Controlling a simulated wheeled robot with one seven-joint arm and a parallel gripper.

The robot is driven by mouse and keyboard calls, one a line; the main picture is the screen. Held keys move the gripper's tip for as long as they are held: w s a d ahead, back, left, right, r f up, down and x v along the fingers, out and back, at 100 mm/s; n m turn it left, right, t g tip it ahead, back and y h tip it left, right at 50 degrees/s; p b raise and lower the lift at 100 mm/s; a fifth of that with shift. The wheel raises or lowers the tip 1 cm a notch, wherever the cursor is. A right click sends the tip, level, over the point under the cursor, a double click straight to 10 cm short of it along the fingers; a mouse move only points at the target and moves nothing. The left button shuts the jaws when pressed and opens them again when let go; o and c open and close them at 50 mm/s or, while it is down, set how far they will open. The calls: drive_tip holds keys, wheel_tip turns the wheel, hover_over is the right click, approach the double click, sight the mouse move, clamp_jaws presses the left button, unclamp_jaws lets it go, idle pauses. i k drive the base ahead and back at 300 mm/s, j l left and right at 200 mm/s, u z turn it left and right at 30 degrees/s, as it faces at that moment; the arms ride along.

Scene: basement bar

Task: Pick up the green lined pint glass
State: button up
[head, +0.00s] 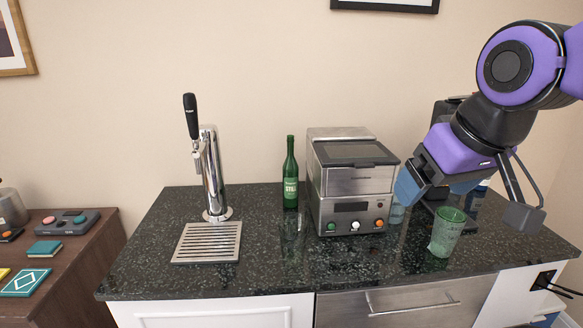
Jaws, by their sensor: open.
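The green lined pint glass (446,232) stands upright on the dark speckled counter (275,272), near its front edge at the right. It is translucent green, and its rim shows below my gripper. My gripper (467,203) is open and empty, pointing down. Its two fingers are spread wide, one up and to the left of the glass and one to the right in the picture. I cannot tell the exact gap in depth between the fingers and the glass.
A steel machine with knobs (352,190) stands left of the glass, with a bluish glass (397,212) beside it, partly hidden. A green bottle (290,175) and a beer tap (210,175) with a drip tray (208,243) are further left. The front middle counter is clear.

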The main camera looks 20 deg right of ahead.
sight(449, 221)
drive_tip(key=i+l+z, duration=0.1)
drive_tip(key=z, duration=0.3)
drive_tip(key=l+z, duration=0.1)
drive_tip(key=z, duration=0.25)
drive_tip(key=i+z, duration=0.2)
drive_tip(key=z, duration=0.2)
drive_tip(key=i+l+z, duration=0.1)
drive_tip(key=z, duration=0.25)
